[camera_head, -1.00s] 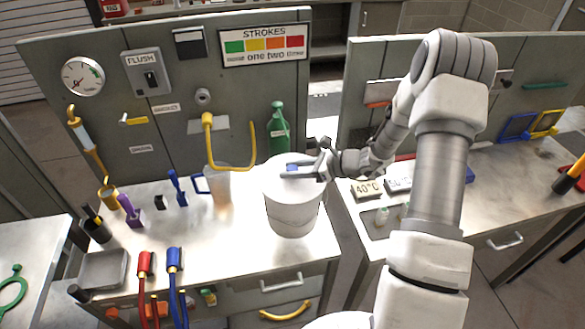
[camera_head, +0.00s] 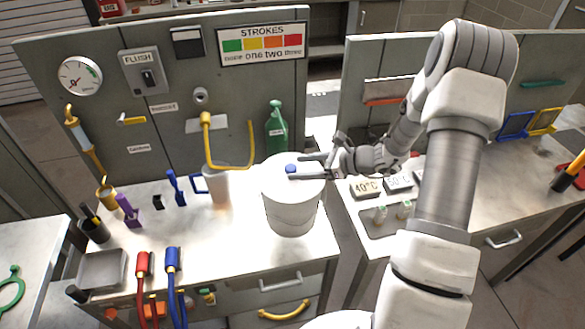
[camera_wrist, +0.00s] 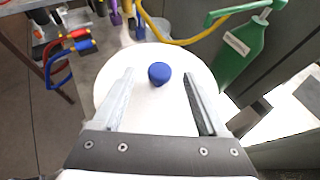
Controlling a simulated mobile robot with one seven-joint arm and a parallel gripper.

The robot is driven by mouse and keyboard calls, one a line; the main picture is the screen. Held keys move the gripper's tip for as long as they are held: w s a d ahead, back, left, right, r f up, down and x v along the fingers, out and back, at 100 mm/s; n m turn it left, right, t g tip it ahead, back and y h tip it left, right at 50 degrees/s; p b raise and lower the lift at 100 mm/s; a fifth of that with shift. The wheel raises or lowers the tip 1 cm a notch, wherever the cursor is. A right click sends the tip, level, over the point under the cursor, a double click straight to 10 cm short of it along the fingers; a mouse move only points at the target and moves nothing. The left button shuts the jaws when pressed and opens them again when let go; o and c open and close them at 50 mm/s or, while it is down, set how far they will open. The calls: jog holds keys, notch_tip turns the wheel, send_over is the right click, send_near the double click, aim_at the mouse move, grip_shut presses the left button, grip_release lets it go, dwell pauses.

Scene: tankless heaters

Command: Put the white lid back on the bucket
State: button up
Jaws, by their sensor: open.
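The white bucket (camera_head: 291,212) stands on the left metal workbench, near its right end. The white lid (camera_wrist: 145,98) with a blue knob (camera_wrist: 159,73) lies over the bucket's top in both views; I cannot tell whether it is fully seated. In the head view the knob (camera_head: 291,169) is near the middle of the lid. My gripper (camera_head: 308,164) is just above the lid at its right side. In the wrist view my gripper (camera_wrist: 160,78) is open, with one finger either side of the knob and apart from it.
A green bottle (camera_head: 277,128) stands behind the bucket. Red and blue hoses (camera_head: 160,275) hang at the bench front. A gap separates this bench from the right one.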

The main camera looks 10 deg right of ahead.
jog(key=v, duration=1.3)
jog(key=shift+s+d+r+b, duration=0.15)
jog(key=shift+d+b, duration=0.1)
jog(key=shift+b, duration=0.05)
